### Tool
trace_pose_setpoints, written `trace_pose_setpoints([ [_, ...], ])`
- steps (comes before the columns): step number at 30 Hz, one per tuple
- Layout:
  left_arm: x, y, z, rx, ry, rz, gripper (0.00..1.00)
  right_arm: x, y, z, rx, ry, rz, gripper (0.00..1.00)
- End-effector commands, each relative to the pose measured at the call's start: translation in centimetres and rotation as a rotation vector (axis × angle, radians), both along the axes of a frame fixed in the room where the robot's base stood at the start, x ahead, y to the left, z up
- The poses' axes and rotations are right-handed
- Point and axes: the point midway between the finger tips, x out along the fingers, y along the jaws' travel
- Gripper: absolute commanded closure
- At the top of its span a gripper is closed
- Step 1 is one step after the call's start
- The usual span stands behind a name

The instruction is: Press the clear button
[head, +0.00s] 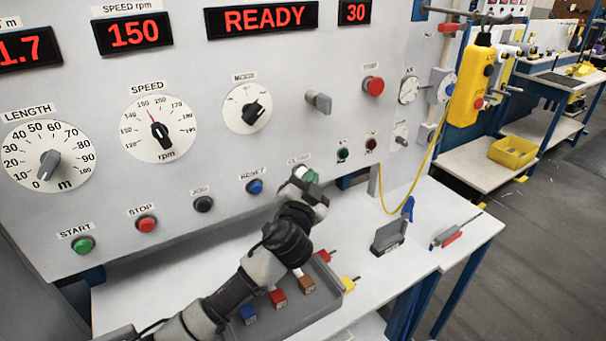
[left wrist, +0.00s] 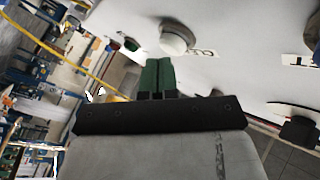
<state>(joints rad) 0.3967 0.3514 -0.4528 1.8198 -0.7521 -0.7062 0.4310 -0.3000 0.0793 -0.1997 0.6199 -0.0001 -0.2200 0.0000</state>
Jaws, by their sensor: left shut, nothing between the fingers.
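The clear button is mostly hidden behind my left gripper in the head view; its label (head: 299,160) shows just above the gripper. In the left wrist view a white round button (left wrist: 175,38) stands out from the panel, with a label (left wrist: 198,53) beside it. My left gripper (head: 311,176) is shut and empty at the panel by that label. Its green fingertips (left wrist: 158,72) are together and lie close to the white button. I cannot tell whether they touch it. My right gripper is not in view.
The blue reset button (head: 255,187) is to the left along the same row, and small green (head: 343,154) and dark red (head: 371,144) buttons are to the right. A grey tray (head: 325,317) with coloured blocks lies on the white table below. A yellow pendant (head: 471,85) hangs at right.

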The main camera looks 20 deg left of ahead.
Motion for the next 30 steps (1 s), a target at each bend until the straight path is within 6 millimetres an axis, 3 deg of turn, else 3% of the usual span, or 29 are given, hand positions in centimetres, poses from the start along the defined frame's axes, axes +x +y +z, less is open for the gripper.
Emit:
trace_pose_setpoints([
  [30, 0.27, 0.38, -0.02, 0.000, 0.000, 0.001, 1.00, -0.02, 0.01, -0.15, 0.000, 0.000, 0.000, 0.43],
])
